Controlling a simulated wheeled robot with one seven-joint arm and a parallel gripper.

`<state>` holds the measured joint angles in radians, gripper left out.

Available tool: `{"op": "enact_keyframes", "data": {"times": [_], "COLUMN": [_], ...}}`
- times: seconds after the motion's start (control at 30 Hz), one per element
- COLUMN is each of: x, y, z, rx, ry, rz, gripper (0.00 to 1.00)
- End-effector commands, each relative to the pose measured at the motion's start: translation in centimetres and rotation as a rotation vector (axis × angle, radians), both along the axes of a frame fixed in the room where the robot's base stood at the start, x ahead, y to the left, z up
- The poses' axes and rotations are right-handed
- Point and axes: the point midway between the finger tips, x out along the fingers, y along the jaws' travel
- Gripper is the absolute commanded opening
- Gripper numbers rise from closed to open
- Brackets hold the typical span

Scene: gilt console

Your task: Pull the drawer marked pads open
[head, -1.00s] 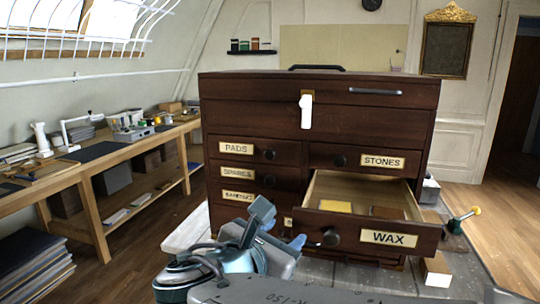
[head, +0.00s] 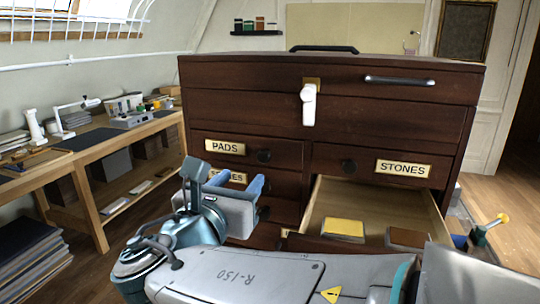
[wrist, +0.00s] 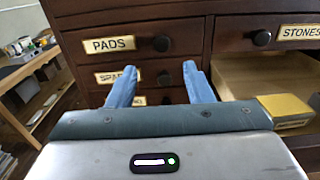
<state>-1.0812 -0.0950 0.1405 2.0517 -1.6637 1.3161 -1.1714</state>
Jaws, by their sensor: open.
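The drawer marked PADS (head: 225,147) is shut, at the top left of the small drawers in the dark wooden chest. Its round dark knob (head: 264,156) is right of the label. In the wrist view the PADS label (wrist: 109,44) and its knob (wrist: 162,43) sit above my fingers. My gripper (head: 258,185) is open, with two blue fingers pointing at the chest, below the PADS knob. In the wrist view the fingers (wrist: 160,88) stand apart at the height of the SPARES drawer (wrist: 118,76), with its knob between them. I cannot tell how close they are to it.
The lower right drawer (head: 317,207) stands open, with a yellow block (head: 343,229) and a brown block (head: 407,238) inside. The STONES drawer (head: 403,168) above it is shut. A workbench (head: 95,146) runs along the left wall.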

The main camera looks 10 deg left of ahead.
Motion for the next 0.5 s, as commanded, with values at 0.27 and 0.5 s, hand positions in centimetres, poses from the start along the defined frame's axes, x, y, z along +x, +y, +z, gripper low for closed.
{"op": "enact_keyframes", "data": {"times": [0.27,0.5], "x": [6.2,9.6], "y": [-0.6,-0.7], "z": [0.1,0.0], "rx": [0.0,0.0], "ry": [0.001,0.001], "rz": [-0.005,-0.001], "gripper": [0.47,0.47]}}
